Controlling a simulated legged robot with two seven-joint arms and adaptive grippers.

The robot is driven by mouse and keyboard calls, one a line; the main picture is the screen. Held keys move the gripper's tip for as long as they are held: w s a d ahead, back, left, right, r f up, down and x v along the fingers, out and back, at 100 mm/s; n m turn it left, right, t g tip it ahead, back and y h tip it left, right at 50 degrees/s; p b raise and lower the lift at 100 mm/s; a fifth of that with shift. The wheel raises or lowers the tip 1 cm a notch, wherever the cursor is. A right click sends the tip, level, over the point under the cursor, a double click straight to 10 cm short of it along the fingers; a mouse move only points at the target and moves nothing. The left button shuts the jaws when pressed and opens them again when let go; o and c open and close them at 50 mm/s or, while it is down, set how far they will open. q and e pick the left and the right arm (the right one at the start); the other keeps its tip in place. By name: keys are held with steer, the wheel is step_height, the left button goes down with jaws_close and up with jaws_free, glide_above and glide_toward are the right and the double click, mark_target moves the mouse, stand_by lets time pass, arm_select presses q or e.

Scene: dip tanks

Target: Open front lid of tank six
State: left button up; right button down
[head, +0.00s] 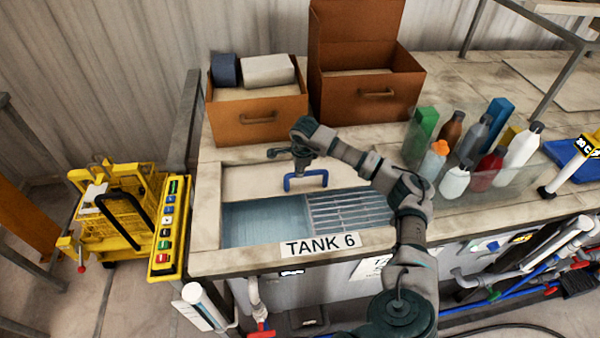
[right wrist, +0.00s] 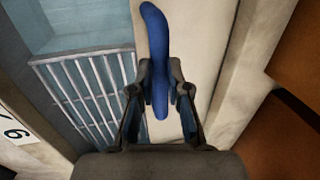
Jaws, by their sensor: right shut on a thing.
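Tank six (head: 262,222) is set in the worktop behind the label "TANK 6" (head: 320,245). A pale lid panel (head: 245,182) covers its rear part and carries a blue handle (head: 306,184). The front part is uncovered, showing blue liquid at left and a metal grate (head: 350,210) at right. My right gripper (head: 302,168) reaches down over the lid, shut on the handle. In the right wrist view the fingers (right wrist: 160,78) sit on both sides of the blue handle (right wrist: 155,30), with the pale lid (right wrist: 200,50) beneath. My left gripper is out of view.
Two brown boxes (head: 258,122) (head: 365,95) stand behind the tank. A clear bin (head: 470,180) of bottles stands right of it. A yellow cart (head: 120,220) is on the floor at left. Pipes and valves (head: 540,255) run below the worktop's front right.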

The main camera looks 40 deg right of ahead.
steer(key=shift+s+d+f+g, duration=0.3)
steer(key=shift+s+d+f, duration=0.3)
steer(key=shift+d+f, duration=0.2)
steer(key=shift+s+a, duration=0.15)
steer(key=shift+s+r, duration=0.15)
steer(key=c, duration=1.8)
jaws_free()
steer(key=shift+s+a, duration=0.1)
steer(key=o, duration=0.8)
steer(key=shift+c, duration=0.2)
steer(key=shift+w+d+f, duration=0.2)
steer(key=shift+w+f, duration=0.1)
steer(key=shift+w, duration=0.1)
steer(key=shift+d, duration=0.1)
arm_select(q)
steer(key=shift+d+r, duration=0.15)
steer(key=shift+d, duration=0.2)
arm_select(e)
steer(key=shift+d, duration=0.1)
steer(key=shift+r, duration=0.1)
